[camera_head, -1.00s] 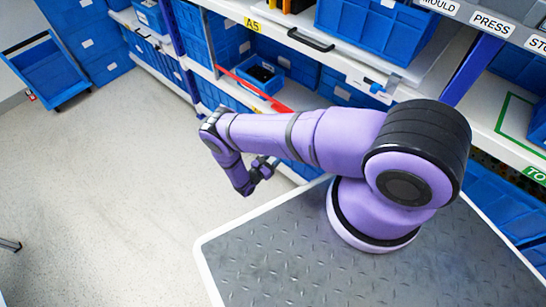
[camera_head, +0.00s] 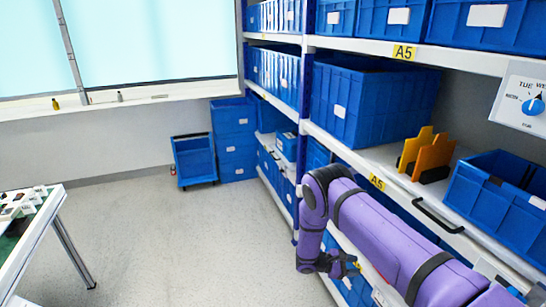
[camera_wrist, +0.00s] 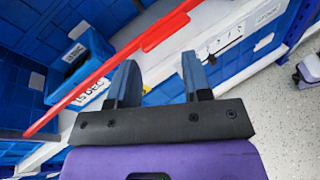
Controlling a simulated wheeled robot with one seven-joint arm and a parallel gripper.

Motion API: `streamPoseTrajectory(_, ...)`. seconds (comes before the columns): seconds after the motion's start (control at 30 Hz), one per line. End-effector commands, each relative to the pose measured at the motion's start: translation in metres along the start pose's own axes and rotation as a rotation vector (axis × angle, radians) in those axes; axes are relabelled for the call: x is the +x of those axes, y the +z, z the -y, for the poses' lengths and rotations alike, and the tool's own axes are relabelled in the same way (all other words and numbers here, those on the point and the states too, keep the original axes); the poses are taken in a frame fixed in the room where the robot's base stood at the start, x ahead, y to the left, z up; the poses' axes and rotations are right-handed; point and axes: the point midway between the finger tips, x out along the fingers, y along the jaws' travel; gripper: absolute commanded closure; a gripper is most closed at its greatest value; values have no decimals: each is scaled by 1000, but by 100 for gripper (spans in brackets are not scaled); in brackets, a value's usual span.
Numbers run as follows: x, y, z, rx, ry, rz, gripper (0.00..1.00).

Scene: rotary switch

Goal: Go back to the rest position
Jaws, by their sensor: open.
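My gripper (camera_head: 345,265) hangs low beside the shelving at the end of my purple arm, which reaches in from the lower right. In the wrist view my gripper (camera_wrist: 160,82) has its two fingers apart with nothing between them. The rotary switch (camera_head: 533,106) is a blue knob on a white panel at the right edge, with day labels around it. It is well above and to the right of my gripper, and nothing touches it.
Shelves with blue bins (camera_head: 365,105) fill the right side. In the wrist view a red bar (camera_wrist: 120,62) crosses beyond the fingers, near a small blue bin (camera_wrist: 82,62). A table (camera_head: 30,225) stands at the left. The floor (camera_head: 190,245) between is clear.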

Motion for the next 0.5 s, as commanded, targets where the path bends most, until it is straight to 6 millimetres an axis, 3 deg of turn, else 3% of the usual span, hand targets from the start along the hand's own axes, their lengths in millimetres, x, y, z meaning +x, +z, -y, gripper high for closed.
streamPoseTrajectory(0.03,-6,19,-13,30,-28,-19,55)
streamPoseTrajectory(0.2,-19,78,-41,119,-126,-78,55)
streamPoseTrajectory(0.5,-38,187,-72,278,-287,-193,55)
